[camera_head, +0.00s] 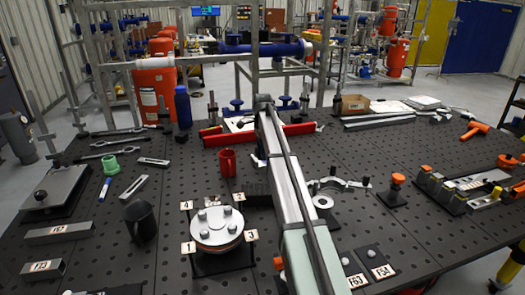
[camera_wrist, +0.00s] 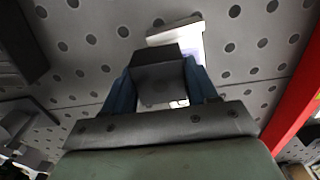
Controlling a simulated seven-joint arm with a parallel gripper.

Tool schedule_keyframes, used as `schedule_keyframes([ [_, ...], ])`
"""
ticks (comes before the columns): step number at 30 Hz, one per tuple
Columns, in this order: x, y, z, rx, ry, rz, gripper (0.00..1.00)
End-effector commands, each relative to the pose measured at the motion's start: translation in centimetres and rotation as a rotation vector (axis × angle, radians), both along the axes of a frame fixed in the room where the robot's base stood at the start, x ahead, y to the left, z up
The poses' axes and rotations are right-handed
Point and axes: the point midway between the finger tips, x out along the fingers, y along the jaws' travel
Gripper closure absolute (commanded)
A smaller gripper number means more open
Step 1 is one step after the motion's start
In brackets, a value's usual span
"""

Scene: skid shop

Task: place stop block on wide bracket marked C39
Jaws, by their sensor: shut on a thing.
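My gripper (camera_wrist: 158,72) shows in the wrist view with its two blue fingers shut on a dark grey block, taken to be the stop block (camera_wrist: 160,84). The block sits between the fingertips above the perforated table. A white piece with a pale printed area (camera_wrist: 178,38) lies just beyond the block, partly hidden by it. In the head view my own arm hides the gripper and the block. No C39 mark can be read in either view, so I cannot tell which piece is the wide bracket.
A red bar (camera_head: 285,133) lies behind my arm; it also shows in the wrist view (camera_wrist: 298,110). Marked blocks (camera_head: 60,231) line the front left.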

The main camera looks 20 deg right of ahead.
Motion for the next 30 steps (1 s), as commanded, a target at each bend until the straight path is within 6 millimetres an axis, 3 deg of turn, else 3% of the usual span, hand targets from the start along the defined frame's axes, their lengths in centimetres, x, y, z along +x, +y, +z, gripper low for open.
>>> schedule_keyframes([
  [26, 0.0, 0.0, -1.2, 0.000, -0.001, 0.000, 0.90],
  [27, 0.0, 0.0, -1.3, 0.000, -0.001, 0.000, 0.40],
  [30, 0.0, 0.0, -1.3, 0.000, -0.001, 0.000, 0.31],
])
